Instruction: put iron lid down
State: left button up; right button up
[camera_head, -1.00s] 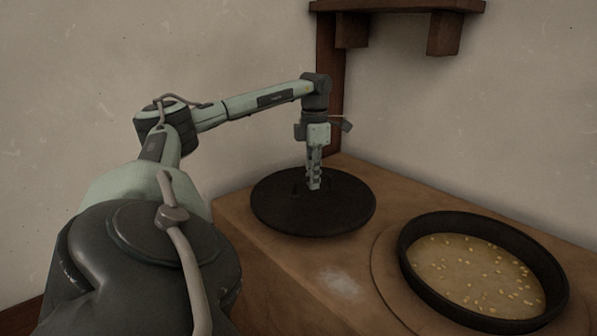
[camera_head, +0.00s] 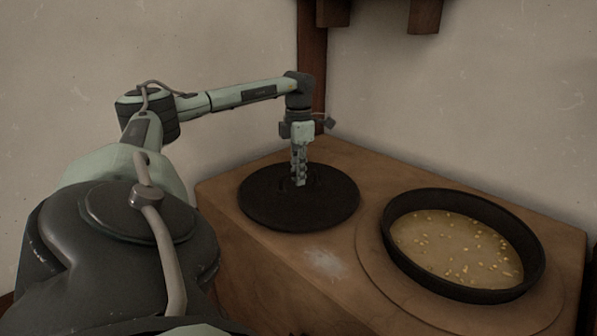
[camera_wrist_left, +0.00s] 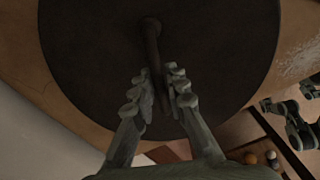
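The iron lid (camera_head: 265,208) is a dark round disc with a bar handle. It lies level at the back left of the wooden block's top, and I cannot tell whether a thin gap is left under it. My left gripper (camera_head: 299,182) points straight down over the lid's middle. In the left wrist view the handle (camera_wrist_left: 152,45) runs between the fingers of the left gripper (camera_wrist_left: 162,82), which are closed around it. The fingers hide part of the handle.
A black round pan (camera_head: 533,256) with yellowish grains stands on a round slab (camera_head: 368,255) at the right of the block (camera_head: 250,255). A pale dusty patch (camera_head: 325,263) lies between lid and pan. A dark post and shelf (camera_head: 424,16) are behind, against the wall.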

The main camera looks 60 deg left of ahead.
pick_arm(q)
jog(key=shift+o, duration=0.9)
jog(key=shift+r, duration=0.15)
notch_tip(320, 180, up, 4)
jog(key=shift+r+p, duration=0.1)
jog(key=shift+p, duration=0.3)
notch_tip(320, 180, up, 8)
jog(key=p, duration=0.1)
pick_arm(e)
jog(key=shift+g, duration=0.6)
jog(key=shift+s+d+f, duration=0.1)
jog(key=shift+d+f, duration=0.1)
jog(key=shift+f, duration=0.55)
jog(key=shift+s+d+f, duration=0.1)
jog(key=shift+d+f, duration=0.1)
jog(key=shift+f, duration=0.5)
jog(key=shift+s+d+f, duration=0.1)
jog(key=shift+d+f, duration=0.1)
jog(key=shift+f, duration=0.55)
